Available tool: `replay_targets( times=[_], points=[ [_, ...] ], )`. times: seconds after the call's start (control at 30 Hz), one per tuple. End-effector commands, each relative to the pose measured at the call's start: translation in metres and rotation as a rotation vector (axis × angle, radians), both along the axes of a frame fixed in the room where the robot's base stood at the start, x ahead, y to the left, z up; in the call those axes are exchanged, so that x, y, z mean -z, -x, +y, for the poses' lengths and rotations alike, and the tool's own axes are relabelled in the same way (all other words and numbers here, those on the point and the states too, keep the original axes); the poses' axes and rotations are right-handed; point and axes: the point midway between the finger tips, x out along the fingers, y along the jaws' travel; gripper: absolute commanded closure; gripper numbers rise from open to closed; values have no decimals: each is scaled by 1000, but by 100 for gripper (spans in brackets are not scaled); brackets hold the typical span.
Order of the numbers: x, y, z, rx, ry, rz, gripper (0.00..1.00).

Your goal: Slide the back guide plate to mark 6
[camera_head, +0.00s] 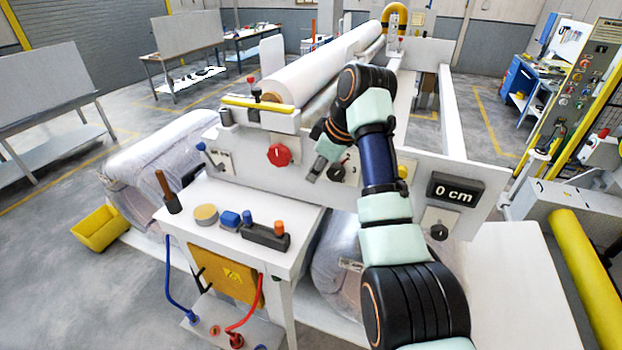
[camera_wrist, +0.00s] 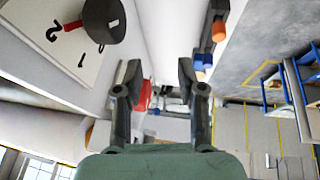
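My gripper (camera_head: 316,170) hangs in front of the machine's white front panel (camera_head: 440,170), between the red knob (camera_head: 279,155) and a black dial knob (camera_head: 337,173). In the wrist view my gripper (camera_wrist: 160,78) shows two dark fingers spread apart with nothing held between them. The black dial knob (camera_wrist: 104,20) with a red pointer is at the upper left there, on a white plate with the digits 1 and 2. I cannot clearly pick out the back guide plate or a mark 6; a small white upright part (camera_head: 393,28) stands at the machine's far end.
A white roll (camera_head: 320,68) lies across the machine top, beside my arm. A small white table (camera_head: 205,230) with a black block (camera_head: 265,237) and other small items stands in front.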

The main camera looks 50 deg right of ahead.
Motion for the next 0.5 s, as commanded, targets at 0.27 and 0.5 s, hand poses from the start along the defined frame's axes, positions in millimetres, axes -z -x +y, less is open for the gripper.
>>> replay_targets(
  times=[0.27, 0.5],
  points=[
    [15, -13, 16, 20, 9, -22, 61],
    [15, -13, 16, 21, 9, -22, 61]
  ],
)
